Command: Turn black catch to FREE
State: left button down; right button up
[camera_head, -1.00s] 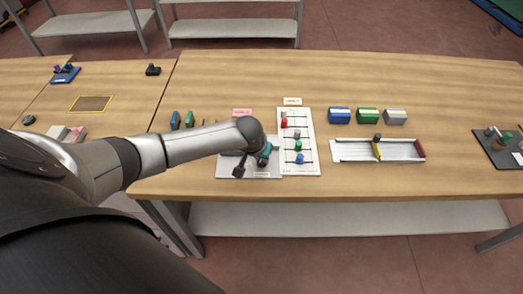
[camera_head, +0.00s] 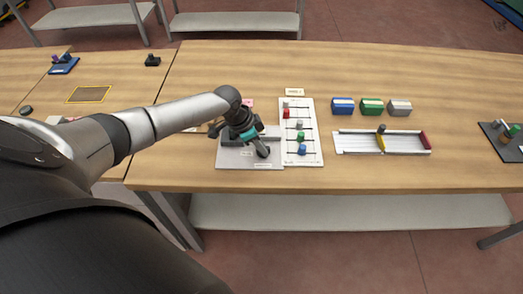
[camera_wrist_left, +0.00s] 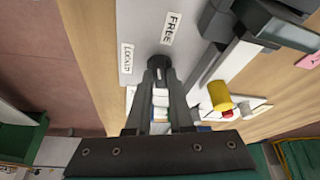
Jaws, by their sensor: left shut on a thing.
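A light grey plate (camera_head: 232,155) lies near the front of the table. It carries two white labels, FREE (camera_wrist_left: 172,27) and one reading roughly LOCKED (camera_wrist_left: 127,59), nearer the table's front edge. My left gripper (camera_head: 263,151) reaches down over the plate. In the left wrist view its fingers (camera_wrist_left: 160,68) are closed on the black catch (camera_wrist_left: 159,62), a dark rounded piece at the tips beside the labels. The fingers hide most of the catch, so its exact pointing is unclear. My right gripper is not in view.
A grey bar (camera_wrist_left: 228,62) and a yellow cylinder (camera_wrist_left: 220,95) stand beside the fingers. A white board with coloured knobs (camera_head: 313,155) adjoins the plate on the right. A white rail tray (camera_head: 355,143) lies further right. The table front is clear.

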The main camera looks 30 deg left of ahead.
pick_arm(q)
jog(key=shift+f+m+g+h+b, duration=0.1)
jog(key=shift+m+g+h+b, duration=0.4)
jog(key=shift+m+b, duration=1.05)
jog(key=shift+m, duration=0.25)
jog(key=c, duration=0.8)
grip_release()
jog(key=shift+a, duration=0.1)
jog(key=p+v, duration=0.2)
jog(key=v, duration=1.3)
jog(key=shift+r, duration=0.2)
jog(key=shift+w, duration=0.1)
